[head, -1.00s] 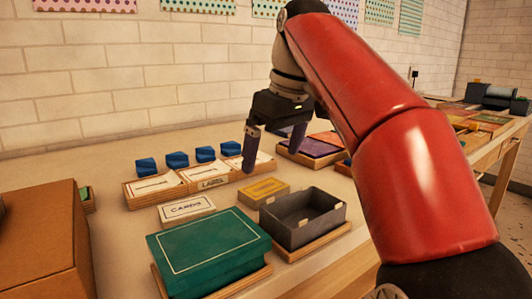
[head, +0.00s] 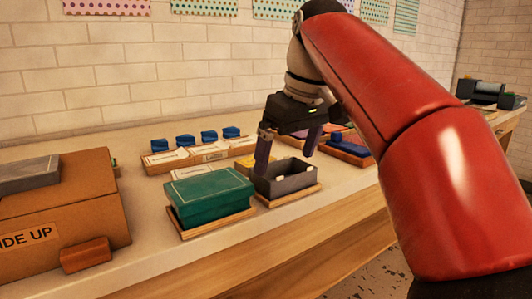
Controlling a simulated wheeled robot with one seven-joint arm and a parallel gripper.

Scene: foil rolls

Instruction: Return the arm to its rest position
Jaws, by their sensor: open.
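My gripper (head: 288,154) hangs from my red arm (head: 400,110) with its two dark purple fingers spread and pointing down. Nothing shows between the fingers. In the picture it overlaps the dark grey open tray (head: 288,184); how high it is above the tray I cannot tell. The left finger hides part of the tray's far left side. The tray sits on a wooden base, right of a green box (head: 211,196) on a similar base.
Behind are label boxes (head: 208,152) with several blue pieces (head: 231,132). A cardboard box (head: 70,210) with a grey item (head: 28,174) on top stands at left. Right of my gripper is a wooden tray with blue items (head: 344,147). The table's front edge is clear.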

